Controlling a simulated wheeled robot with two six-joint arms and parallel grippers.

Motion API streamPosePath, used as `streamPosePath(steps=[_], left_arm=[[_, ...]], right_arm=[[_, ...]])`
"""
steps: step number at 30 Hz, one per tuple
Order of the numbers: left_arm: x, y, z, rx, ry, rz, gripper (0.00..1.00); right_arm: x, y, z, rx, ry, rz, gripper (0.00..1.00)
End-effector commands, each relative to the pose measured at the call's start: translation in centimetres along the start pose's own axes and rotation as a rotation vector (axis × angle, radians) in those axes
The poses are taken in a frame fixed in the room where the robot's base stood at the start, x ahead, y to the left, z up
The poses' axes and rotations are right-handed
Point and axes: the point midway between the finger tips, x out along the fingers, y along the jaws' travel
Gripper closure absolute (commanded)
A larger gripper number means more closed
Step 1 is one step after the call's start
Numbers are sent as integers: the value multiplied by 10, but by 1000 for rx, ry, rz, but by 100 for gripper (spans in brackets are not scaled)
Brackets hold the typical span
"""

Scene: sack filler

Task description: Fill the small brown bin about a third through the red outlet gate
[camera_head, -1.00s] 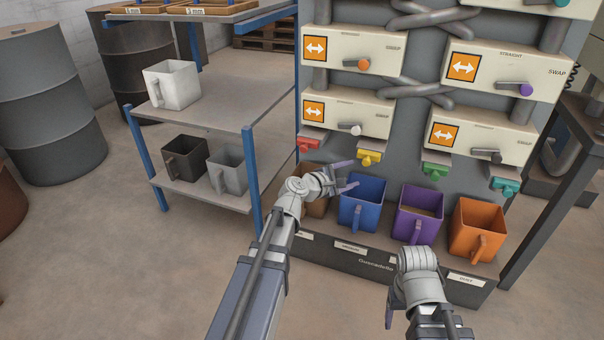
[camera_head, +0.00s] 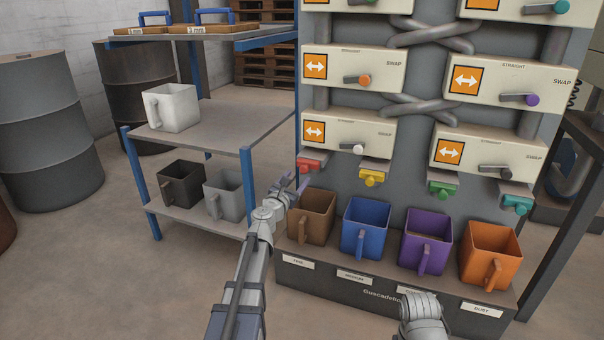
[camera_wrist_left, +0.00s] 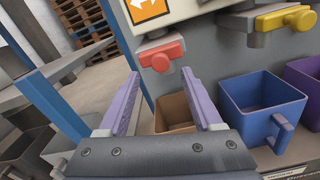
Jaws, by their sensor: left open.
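The brown bin (camera_head: 312,218) stands at the left end of the dark base under the machine, below the red outlet gate (camera_head: 309,164). In the left wrist view the bin (camera_wrist_left: 173,112) is partly hidden behind my fingers, and the red gate (camera_wrist_left: 161,57) is straight ahead, beyond the fingertips. My left gripper (camera_head: 292,186) is open and empty, just left of the bin's top edge and below the gate; its purple fingers (camera_wrist_left: 160,88) are spread in the wrist view. My right arm shows at the bottom right of the head view; its fingers are not visible.
Blue (camera_head: 364,228), purple (camera_head: 425,242) and orange (camera_head: 490,255) bins stand right of the brown one. Yellow (camera_head: 373,177), green (camera_head: 442,190) and teal (camera_head: 517,204) gates hang above. A shelf with blue posts (camera_head: 250,190) is close left of my left arm.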

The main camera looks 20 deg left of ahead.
Motion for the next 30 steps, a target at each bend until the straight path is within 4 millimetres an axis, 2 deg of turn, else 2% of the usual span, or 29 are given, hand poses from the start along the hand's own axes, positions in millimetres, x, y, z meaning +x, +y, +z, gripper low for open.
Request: streamPosePath(steps=[3, 9, 19, 30], left_arm=[[23, 1, 0, 0, 0, -1, 34], [50, 0, 0, 0, 1, 0, 34], [53, 0, 0, 1, 1, 0, 35], [52, -1, 0, 1, 1, 0, 76]], right_arm=[[0, 0, 0, 0, 0, 0, 31], [0, 0, 0, 0, 0, 0, 31], [0, 0, 0, 0, 0, 0, 31], [0, 0, 0, 0, 0, 0, 31]])
